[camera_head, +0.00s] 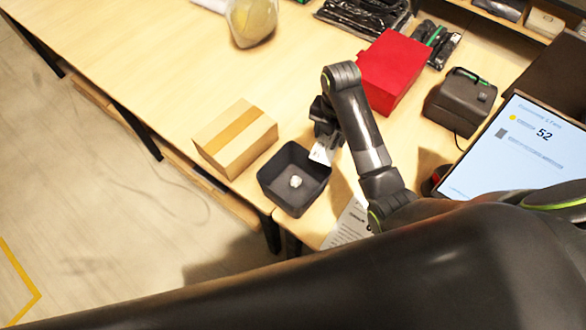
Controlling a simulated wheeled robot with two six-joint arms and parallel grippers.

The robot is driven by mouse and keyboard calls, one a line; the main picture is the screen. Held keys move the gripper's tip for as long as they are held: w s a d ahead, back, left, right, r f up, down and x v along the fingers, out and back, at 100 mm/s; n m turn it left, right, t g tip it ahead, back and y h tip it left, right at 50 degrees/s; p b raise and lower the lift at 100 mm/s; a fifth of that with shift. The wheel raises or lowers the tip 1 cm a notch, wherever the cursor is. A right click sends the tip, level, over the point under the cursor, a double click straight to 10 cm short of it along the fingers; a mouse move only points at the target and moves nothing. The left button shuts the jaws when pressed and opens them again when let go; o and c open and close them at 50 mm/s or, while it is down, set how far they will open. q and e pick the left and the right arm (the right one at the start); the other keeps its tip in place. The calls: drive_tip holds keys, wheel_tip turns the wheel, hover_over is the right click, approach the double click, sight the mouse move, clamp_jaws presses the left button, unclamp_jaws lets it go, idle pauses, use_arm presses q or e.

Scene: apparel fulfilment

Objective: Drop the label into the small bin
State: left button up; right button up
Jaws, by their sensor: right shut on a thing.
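The small bin (276,190) is a dark, open square container at the front edge of the table. A small crumpled white piece (295,181) lies inside it. My right gripper (324,136) is shut on a white label (323,150), which hangs down just beyond the bin's upper right rim. The fingers are dark and partly hidden by my own wrist. My left gripper is not in view.
A cardboard box (240,143) stands left of the bin. A red box (393,72) and a black device (460,101) stand to the right. A screen (515,150) and a printed sheet (350,222) are near the front. The table's left part is clear.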

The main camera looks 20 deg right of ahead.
drive_tip(key=s+a+r+m+p, duration=0.25)
drive_tip(key=a+r+p, duration=0.2)
drive_tip(key=a, duration=0.25)
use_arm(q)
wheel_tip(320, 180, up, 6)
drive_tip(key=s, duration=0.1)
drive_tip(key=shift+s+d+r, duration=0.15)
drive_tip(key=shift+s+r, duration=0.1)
use_arm(e)
drive_tip(key=shift+n, duration=0.25)
drive_tip(key=f, duration=0.5)
drive_tip(key=shift+s+a, duration=0.25)
drive_tip(key=o, duration=0.7)
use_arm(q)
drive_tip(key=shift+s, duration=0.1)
